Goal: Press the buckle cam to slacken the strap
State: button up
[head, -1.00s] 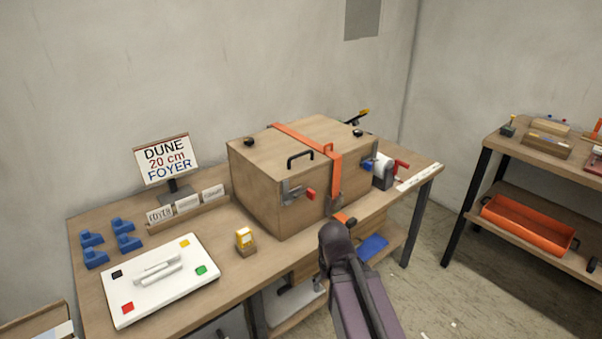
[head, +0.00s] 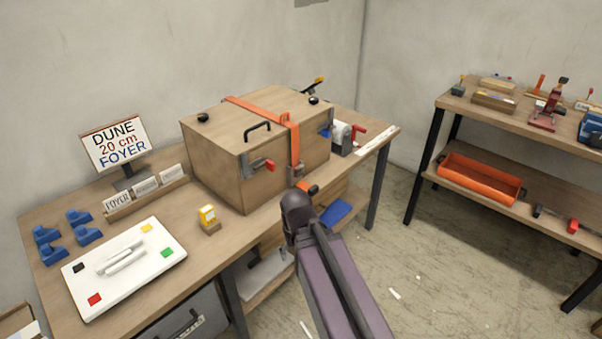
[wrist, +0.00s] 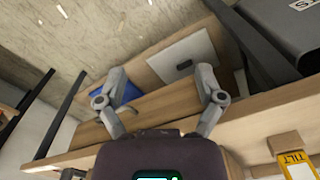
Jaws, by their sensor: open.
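A wooden crate (head: 222,165) stands on the bench with an orange strap (head: 260,107) over its lid and down its front. A grey metal buckle (head: 296,172) sits low on the strap's front run. An orange and dark piece (head: 309,189) shows just below it; whether it is the cam or the strap's tail I cannot tell. My arm's dark end is in front of and below the buckle in the head view, and hides its own fingers. In the wrist view my gripper (wrist: 161,78) is open and empty, over the bench's front edge. The buckle is not discernible there.
A red-tipped latch (head: 258,167) is on the crate's front. A red-handled device (head: 345,135) stands right of the crate. Floor is open between bench and right shelf (head: 478,180).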

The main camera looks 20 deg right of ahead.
grip_shut()
dwell(1.3)
